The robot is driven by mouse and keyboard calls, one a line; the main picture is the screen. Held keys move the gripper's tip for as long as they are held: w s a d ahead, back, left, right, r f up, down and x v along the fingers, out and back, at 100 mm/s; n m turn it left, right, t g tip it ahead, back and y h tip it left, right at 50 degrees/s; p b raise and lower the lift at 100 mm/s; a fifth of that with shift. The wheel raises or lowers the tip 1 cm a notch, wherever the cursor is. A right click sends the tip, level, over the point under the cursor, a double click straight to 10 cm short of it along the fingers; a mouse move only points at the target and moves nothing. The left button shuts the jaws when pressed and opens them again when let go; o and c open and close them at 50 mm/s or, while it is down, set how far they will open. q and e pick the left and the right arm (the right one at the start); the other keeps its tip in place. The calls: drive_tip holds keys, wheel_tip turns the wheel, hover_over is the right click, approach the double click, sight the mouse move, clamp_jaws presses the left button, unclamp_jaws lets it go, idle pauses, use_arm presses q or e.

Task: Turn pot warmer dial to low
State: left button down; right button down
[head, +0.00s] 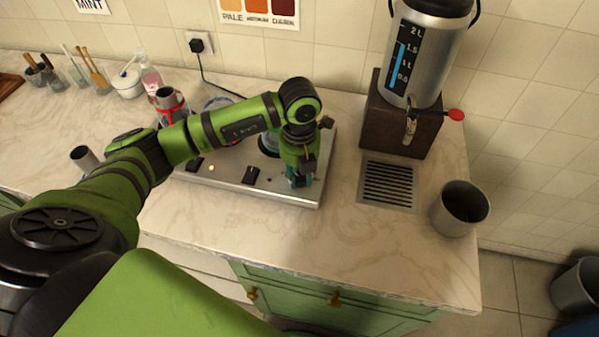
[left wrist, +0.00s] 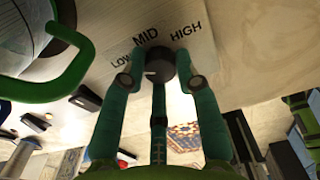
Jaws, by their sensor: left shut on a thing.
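The pot warmer (head: 225,178) is a flat silver unit on the marble counter, partly hidden behind my left arm. My left gripper (head: 299,182) points down at its front right corner. In the left wrist view, its green fingers (left wrist: 160,76) are shut on the round black dial (left wrist: 160,66), one on each side. The words LOW, MID and HIGH are printed around the dial on the panel (left wrist: 205,60). A small pale mark shows on the dial's left part, on the LOW side; its exact setting is hard to read. My right gripper is not in view.
A pot with a green handle (left wrist: 75,75) stands beside the dial. Black switches (head: 251,175) sit on the warmer's front. A steel urn (head: 425,50) on a brown stand, a drip grate (head: 388,183) and a grey cup (head: 460,208) stand to the right. The front counter is clear.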

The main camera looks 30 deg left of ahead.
sight(299, 177)
use_arm(q)
drive_tip(key=c, duration=0.9)
unclamp_jaws()
drive_tip(key=shift+r, duration=0.1)
wheel_tip(299, 177, up, 12)
